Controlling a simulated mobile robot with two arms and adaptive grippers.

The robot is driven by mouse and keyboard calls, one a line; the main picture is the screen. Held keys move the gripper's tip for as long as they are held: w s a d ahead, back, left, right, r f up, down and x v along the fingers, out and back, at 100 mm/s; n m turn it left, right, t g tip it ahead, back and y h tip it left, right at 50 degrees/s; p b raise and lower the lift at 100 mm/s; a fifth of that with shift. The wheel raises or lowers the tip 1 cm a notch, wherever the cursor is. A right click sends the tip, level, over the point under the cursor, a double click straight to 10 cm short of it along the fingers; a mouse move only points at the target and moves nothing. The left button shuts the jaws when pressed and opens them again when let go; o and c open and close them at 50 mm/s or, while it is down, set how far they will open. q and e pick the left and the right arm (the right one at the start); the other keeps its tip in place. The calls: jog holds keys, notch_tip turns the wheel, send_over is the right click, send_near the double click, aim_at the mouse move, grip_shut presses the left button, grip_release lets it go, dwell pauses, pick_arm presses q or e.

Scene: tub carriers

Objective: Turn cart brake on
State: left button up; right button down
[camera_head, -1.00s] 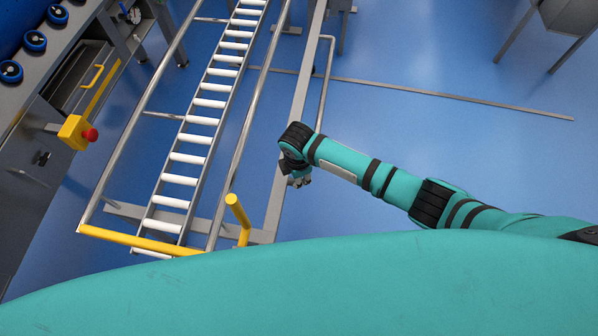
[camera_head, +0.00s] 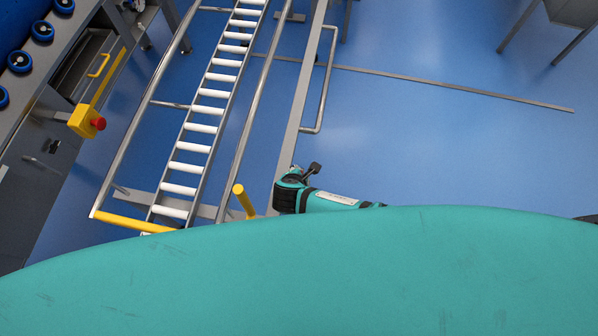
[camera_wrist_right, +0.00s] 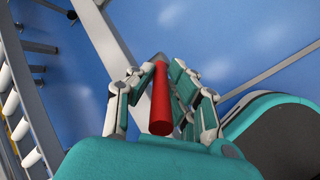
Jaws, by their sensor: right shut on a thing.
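The cart (camera_head: 158,103) is a roller-topped frame with grey tube rails, a yellow push bar (camera_head: 135,223) and a yellow upright post (camera_head: 243,201) at its near end. In the right wrist view, a red rod-shaped handle (camera_wrist_right: 160,105) lies between the two fingers of my right gripper (camera_wrist_right: 160,72), which is shut on it. In the head view my right wrist is just right of the yellow post and the grey rail, with the gripper (camera_head: 306,172) partly hidden and the red handle not visible. My left gripper is in neither view.
A grey workbench (camera_head: 40,140) with a red stop button (camera_head: 98,124) on a yellow box stands at the left. A grey beam (camera_head: 301,105) runs beside the cart. Blue floor (camera_head: 430,160) is open to the right. My own teal body hides the bottom.

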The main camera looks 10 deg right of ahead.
jog(key=shift+s+f, duration=0.1)
jog(key=c, duration=1.3)
grip_release()
jog(key=v, duration=1.2)
jog(key=shift+s, duration=0.15)
